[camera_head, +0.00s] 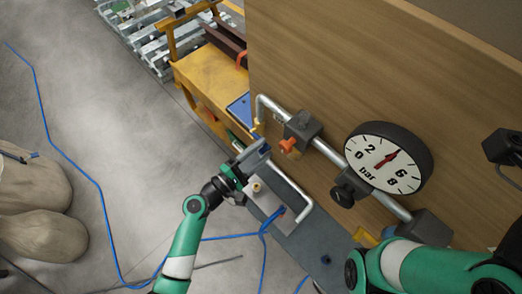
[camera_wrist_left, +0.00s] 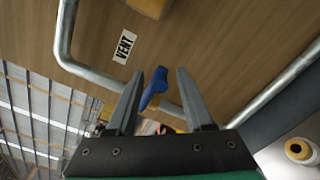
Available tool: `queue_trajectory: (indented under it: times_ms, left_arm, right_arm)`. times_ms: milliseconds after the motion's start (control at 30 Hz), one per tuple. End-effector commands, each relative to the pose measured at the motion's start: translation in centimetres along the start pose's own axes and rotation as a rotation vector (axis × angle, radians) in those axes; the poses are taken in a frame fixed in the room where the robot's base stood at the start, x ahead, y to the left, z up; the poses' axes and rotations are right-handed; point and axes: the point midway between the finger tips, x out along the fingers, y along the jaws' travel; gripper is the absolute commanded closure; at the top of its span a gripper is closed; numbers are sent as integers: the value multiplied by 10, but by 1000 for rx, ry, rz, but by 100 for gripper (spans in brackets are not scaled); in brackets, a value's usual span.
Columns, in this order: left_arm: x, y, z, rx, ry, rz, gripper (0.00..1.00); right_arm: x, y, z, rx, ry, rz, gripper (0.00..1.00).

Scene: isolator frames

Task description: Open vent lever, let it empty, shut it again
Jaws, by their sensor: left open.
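The blue vent lever (camera_wrist_left: 155,88) shows in the left wrist view, tilted, between my left gripper's fingers, on a metal pipe with a VENT label (camera_wrist_left: 124,46) on the wooden panel behind. I cannot tell whether the fingers touch it. My left gripper (camera_wrist_left: 160,76) is open; in the head view (camera_head: 262,148) it is beside the pipe's lower left end, and the lever is mostly hidden there. The round pressure gauge (camera_head: 372,178) has a red needle pointing near 4 bar. My right arm shows at the lower right; its gripper is not in view.
An orange lever (camera_head: 288,145) sits on the pipe close to my left gripper. A black knob (camera_head: 343,194) is below the gauge. A bent metal handle or pipe (camera_head: 301,204) and blue cables (camera_head: 270,222) are below. A yellow cart (camera_head: 212,80) stands behind.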

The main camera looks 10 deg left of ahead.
Motion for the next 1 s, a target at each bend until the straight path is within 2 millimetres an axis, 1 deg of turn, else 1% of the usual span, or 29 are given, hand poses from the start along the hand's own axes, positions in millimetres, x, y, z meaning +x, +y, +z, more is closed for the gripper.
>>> queue_trajectory:
  times_ms: [233,367,400,467,500,533,1000]
  left_arm:
    - [1,0,0,0,1,0,48]
    - [1,0,0,0,1,0,71]
    - [1,0,0,0,1,0,79]
    - [1,0,0,0,1,0,89]
    - [1,0,0,0,1,0,97]
    - [1,0,0,0,1,0,100]
    - [1,-1,-1,-2,2,-1,100]
  right_arm:
    - [0,0,0,0,0,0,48]
    - [0,0,0,0,0,0,48]
    - [0,0,0,0,0,0,48]
    - [0,0,0,0,0,0,48]
    - [0,0,0,0,0,0,48]
    - [0,0,0,0,0,0,48]
    - [0,0,0,0,0,0,48]
